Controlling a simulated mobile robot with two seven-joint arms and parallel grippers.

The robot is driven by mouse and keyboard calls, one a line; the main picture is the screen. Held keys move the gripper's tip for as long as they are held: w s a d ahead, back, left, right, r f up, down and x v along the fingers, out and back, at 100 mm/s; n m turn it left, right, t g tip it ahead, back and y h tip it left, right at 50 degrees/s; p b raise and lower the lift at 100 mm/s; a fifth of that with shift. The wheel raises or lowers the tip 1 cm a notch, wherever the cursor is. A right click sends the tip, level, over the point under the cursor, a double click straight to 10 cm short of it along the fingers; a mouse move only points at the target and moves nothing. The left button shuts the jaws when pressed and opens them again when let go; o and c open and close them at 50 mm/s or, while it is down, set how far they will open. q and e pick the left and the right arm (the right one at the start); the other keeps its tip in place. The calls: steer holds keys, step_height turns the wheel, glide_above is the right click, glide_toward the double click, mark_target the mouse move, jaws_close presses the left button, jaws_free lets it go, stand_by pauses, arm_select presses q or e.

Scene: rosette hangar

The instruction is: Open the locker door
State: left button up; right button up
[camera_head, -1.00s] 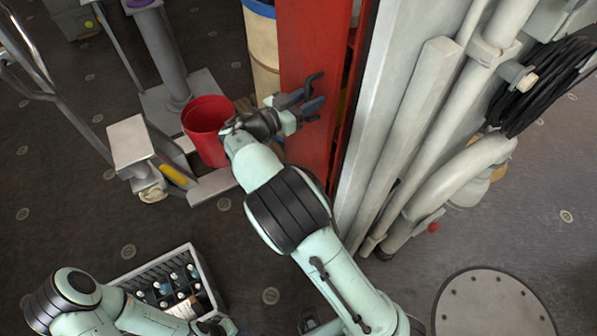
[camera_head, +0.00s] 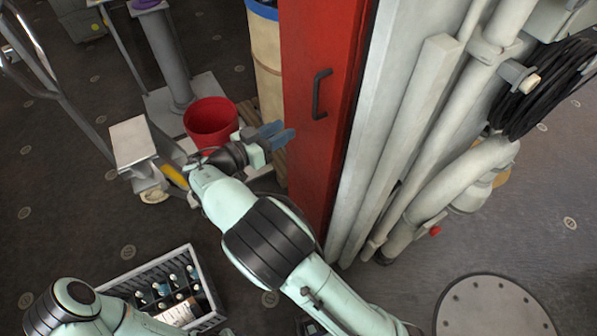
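The tall red locker door (camera_head: 330,50) stands at the upper middle of the head view, with a dark bar handle (camera_head: 320,94) upright near its right edge. The door looks shut or nearly so; I see no open gap beside it. My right gripper (camera_head: 284,133) is in front of the door, left of and below the handle, apart from it. Its two blue fingers lie close together with nothing visible between them. Whether they are fully shut is unclear. My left arm shows at the lower left, but its gripper is not clearly in view.
A red bucket (camera_head: 211,118) stands left of my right gripper. A tan barrel with a blue rim (camera_head: 263,50) is behind the door's left edge. Pale pipes (camera_head: 415,120) and a black hose coil (camera_head: 545,90) are at right. A bottle crate (camera_head: 205,272) sits on the floor below.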

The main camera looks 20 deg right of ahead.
steer(key=s+d+f+n+g+y, duration=0.1)
steer(key=d+f+n+y, duration=0.1)
steer(key=f, duration=0.5)
steer(key=s+d+f+n+g+y, duration=0.1)
steer(key=s+d+f+n+y, duration=0.1)
steer(key=f, duration=0.6)
steer(key=shift+f+n, duration=0.15)
steer(key=shift+n, duration=0.25)
